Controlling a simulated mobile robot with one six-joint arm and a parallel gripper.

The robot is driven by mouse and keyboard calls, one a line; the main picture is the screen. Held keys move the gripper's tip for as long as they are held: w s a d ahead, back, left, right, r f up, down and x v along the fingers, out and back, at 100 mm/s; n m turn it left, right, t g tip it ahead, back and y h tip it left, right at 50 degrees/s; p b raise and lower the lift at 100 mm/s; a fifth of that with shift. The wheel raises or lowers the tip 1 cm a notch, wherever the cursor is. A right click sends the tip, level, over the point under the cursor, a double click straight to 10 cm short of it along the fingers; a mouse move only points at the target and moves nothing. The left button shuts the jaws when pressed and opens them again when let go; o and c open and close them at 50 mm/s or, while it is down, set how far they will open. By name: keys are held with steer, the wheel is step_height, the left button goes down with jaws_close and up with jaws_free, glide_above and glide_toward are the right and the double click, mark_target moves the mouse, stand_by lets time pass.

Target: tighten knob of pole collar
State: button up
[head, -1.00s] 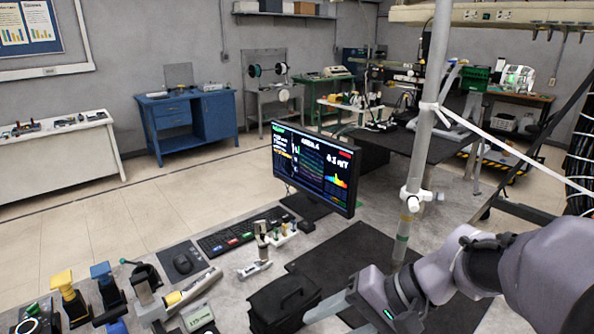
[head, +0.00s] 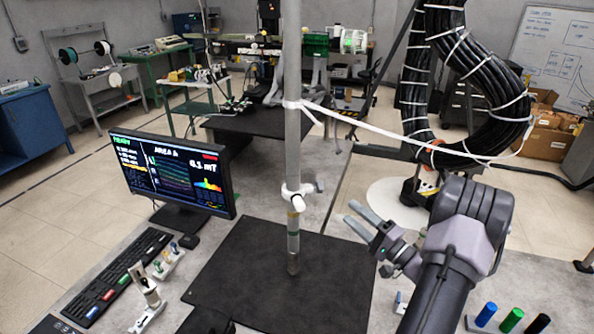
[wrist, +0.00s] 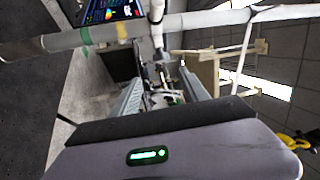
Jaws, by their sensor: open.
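A grey pole (head: 292,120) stands upright on a black mat. The white pole collar (head: 297,190) is clamped around it, above a green and yellow band, and its white knob (head: 298,203) faces toward the camera. My gripper (head: 350,211) is right of the collar, apart from it, its two fingers spread and empty, pointing toward the pole. In the wrist view the pole (wrist: 205,20) crosses sideways near the top. The collar (wrist: 156,14) shows beyond my open fingers (wrist: 163,78), with a white stem pointing down toward the gap between them.
A white strap (head: 400,133) runs from the upper pole to a thick black cable coil (head: 490,90). A monitor (head: 172,172) and keyboard (head: 128,268) stand left of the black mat (head: 255,285). Coloured cylinders (head: 512,320) stand at lower right. Bare mat surrounds the pole base.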

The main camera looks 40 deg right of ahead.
mark_target(319, 187)
steer(key=w+r, duration=0.1)
steer(key=w, duration=0.7)
steer(key=w+r+p, duration=0.1)
steer(key=w+r, duration=0.1)
steer(key=w, duration=0.5)
steer(key=shift+w+r+p, duration=0.25)
steer(key=shift+w+p, duration=0.05)
steer(key=shift+w, duration=0.1)
steer(key=shift+c, duration=0.2)
jaws_close()
